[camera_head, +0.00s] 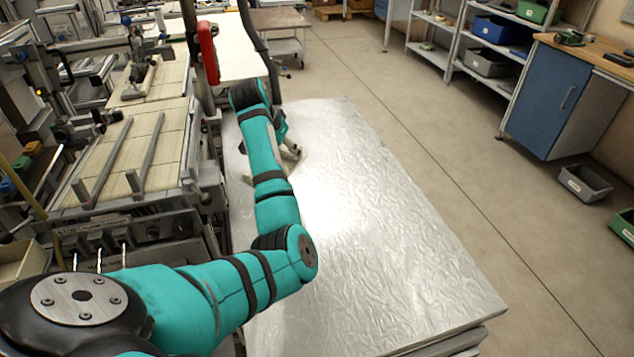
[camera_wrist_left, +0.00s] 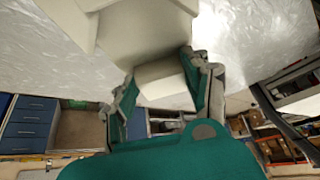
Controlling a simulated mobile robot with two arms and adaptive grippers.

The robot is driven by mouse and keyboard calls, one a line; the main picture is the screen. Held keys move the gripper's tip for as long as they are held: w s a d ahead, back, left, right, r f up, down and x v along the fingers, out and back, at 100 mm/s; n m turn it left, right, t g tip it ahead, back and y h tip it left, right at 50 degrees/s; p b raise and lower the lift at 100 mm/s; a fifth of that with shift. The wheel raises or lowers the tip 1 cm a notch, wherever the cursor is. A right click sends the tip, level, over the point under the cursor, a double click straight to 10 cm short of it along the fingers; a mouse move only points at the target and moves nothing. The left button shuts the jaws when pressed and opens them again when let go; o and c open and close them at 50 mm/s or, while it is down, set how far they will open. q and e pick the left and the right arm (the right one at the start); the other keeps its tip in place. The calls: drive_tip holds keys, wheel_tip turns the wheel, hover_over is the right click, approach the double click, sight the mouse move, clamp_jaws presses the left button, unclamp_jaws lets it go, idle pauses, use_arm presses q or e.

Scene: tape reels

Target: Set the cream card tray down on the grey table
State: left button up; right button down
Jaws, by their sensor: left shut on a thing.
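The cream card tray (camera_wrist_left: 145,32) fills the upper middle of the left wrist view. My left gripper (camera_wrist_left: 165,92) is shut on a cream part of it, one finger on each side. In the head view my left gripper (camera_head: 287,150) is over the far left part of the grey table (camera_head: 385,230). There the tray (camera_head: 290,168) is mostly hidden behind my teal arm, with only small pale parts showing. I cannot tell whether it touches the table. My right gripper is not in view.
The table's middle and near right are bare and shiny. A machine with pale slatted beds (camera_head: 150,130) stands close along the left, with a red device (camera_head: 208,52) on a post. A blue cabinet (camera_head: 550,100) and a grey bin (camera_head: 584,183) are off to the right.

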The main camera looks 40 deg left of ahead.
use_arm(q)
wheel_tip(320, 180, down, 4)
drive_tip(key=shift+s+d+f, duration=0.1)
drive_tip(key=shift+d+f, duration=0.05)
drive_tip(key=shift+f, duration=0.05)
drive_tip(key=shift+f+p, duration=0.4)
drive_tip(key=shift+f, duration=2.55)
drive_tip(key=shift+f, duration=0.1)
drive_tip(key=o, duration=1.2)
drive_tip(key=shift+s+r, duration=0.15)
drive_tip(key=shift+r, duration=0.3)
drive_tip(key=v, duration=1.1)
drive_tip(key=shift+s+r, duration=0.1)
